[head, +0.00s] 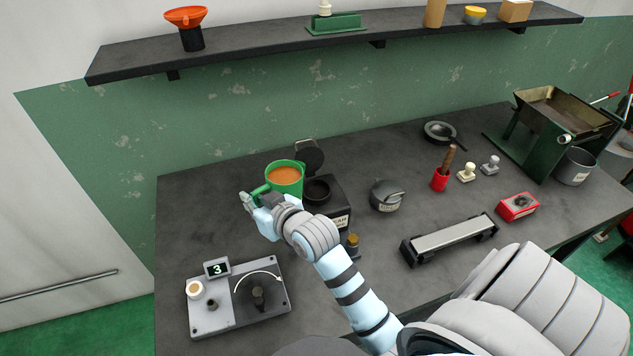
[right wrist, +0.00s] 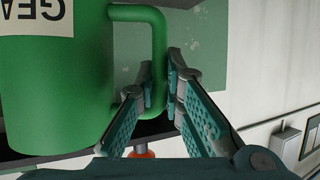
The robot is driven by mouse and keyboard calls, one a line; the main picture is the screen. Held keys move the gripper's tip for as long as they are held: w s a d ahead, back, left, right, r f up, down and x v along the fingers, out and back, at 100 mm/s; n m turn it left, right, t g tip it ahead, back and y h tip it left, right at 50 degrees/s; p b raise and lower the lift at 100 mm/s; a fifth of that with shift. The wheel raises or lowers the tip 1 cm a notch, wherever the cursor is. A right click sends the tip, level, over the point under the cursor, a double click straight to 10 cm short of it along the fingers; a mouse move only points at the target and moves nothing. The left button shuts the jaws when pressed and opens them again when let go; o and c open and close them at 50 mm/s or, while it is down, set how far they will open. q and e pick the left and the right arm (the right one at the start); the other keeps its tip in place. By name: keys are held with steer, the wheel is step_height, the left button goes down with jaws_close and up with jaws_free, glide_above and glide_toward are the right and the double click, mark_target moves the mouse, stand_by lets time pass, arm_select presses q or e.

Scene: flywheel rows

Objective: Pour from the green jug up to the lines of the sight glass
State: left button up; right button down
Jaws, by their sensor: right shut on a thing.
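The green jug (head: 285,187) is upright and holds orange-brown liquid, a little left of the black gear housing (head: 338,191). My right gripper (head: 258,196) is shut on the jug's handle, which shows between its fingers in the right wrist view (right wrist: 158,62). The jug's green wall (right wrist: 60,95) and part of a white label fill the left of that view. The housing has a round dark filler opening (head: 317,189) and a raised round lid (head: 309,156) behind it. A small amber-topped fitting (head: 353,241) stands at its front; I cannot tell its lines or level. My left gripper is out of view.
A grey control panel (head: 265,308) with a display reading 3 lies at the front left. A lidded dark pot (head: 387,196), a long roller stand (head: 450,238) and a red box (head: 518,207) stand to the right. A shelf (head: 250,45) runs above the bench.

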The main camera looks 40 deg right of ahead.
mark_target(268, 180)
steer(key=shift+d+r+m+y, duration=0.3)
steer(key=shift+d+r+m, duration=0.15)
steer(key=shift+r, duration=0.1)
stand_by(0.5)
steer(key=shift+d+r+m+p, duration=0.25)
steer(key=shift+d+r+p, duration=0.1)
steer(key=shift+r, duration=0.5)
steer(key=shift+d+r+m+y, duration=0.3)
steer(key=shift+d+r+y, duration=0.15)
steer(key=shift+r, duration=0.3)
steer(key=shift+d+f, duration=0.1)
steer(key=shift+f, duration=0.05)
steer(key=shift+d+m+y, duration=0.25)
steer(key=shift+m, duration=0.05)
steer(key=shift+d+m, duration=0.3)
steer(key=shift+d, duration=0.15)
steer(key=shift+w+d+y, duration=0.1)
steer(key=shift+d+y, duration=0.1)
steer(key=shift+y, duration=0.1)
